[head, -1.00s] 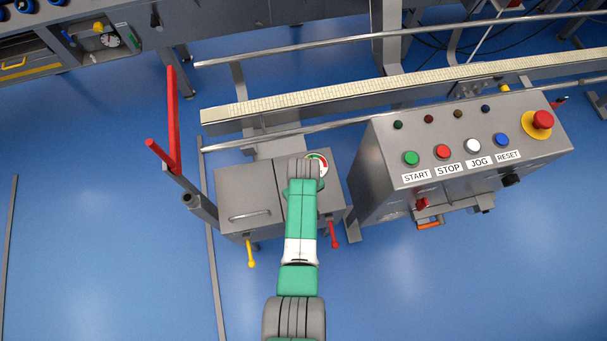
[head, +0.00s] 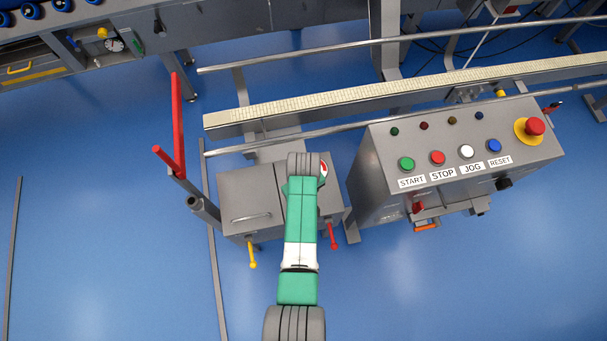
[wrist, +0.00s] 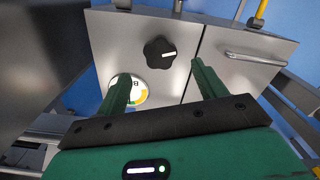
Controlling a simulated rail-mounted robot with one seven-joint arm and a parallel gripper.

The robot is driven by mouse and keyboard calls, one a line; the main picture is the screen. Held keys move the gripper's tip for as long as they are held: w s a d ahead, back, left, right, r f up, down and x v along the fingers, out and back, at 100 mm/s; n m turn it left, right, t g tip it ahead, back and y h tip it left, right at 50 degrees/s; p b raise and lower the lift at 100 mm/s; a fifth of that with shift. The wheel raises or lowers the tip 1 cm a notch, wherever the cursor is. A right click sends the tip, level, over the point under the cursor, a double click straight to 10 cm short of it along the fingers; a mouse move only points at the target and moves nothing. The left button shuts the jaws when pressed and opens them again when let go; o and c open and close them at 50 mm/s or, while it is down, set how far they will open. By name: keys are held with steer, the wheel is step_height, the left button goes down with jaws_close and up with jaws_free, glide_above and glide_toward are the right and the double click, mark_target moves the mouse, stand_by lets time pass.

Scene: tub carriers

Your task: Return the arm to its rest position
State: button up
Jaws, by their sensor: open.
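My gripper (wrist: 163,84) shows in the wrist view with its two green fingers spread wide apart and nothing between them. Beyond the fingertips is the grey cabinet (wrist: 186,80) with a black rotary knob (wrist: 160,52) and a round gauge (wrist: 139,91), which the left finger partly covers. Both fingers appear apart from the knob. In the head view, my green and grey arm reaches up from the bottom edge over the cabinet (head: 245,190). The arm hides the gripper and the knob there, and most of the gauge.
A control box (head: 371,181) with several coloured buttons stands right of my arm. A conveyor rail (head: 330,99) crosses behind. A red upright bar (head: 178,125) stands left. Yellow (head: 252,255) and red (head: 333,237) levers jut from the cabinet's front. Blue floor is open at lower left and right.

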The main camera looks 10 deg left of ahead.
steer(key=shift+r, duration=0.75)
steer(key=w+r+m+t, duration=0.2)
steer(key=w+r+t, duration=0.4)
steer(key=w+r, duration=0.7)
step_height(320, 180, up, 24)
steer(key=w+m+t+y, duration=0.1)
steer(key=w+m+t, duration=0.1)
steer(key=t, duration=0.4)
step_height(320, 180, up, 14)
steer(key=s+d+m+t, duration=0.1)
steer(key=s+d+t, duration=0.1)
steer(key=t, duration=0.2)
steer(key=s+d+r+m+t+h, duration=0.15)
steer(key=s+r+t, duration=0.35)
steer(key=s+r, duration=0.6)
steer(key=s+d+r+m+t+y, duration=0.15)
steer(key=s+r+t, duration=0.25)
steer(key=s+r, duration=0.65)
step_height(320, 180, up, 32)
steer(key=w+p, duration=0.2)
steer(key=p, duration=2.7)
steer(key=shift+w+f+h, duration=0.2)
steer(key=shift+h, duration=0.1)
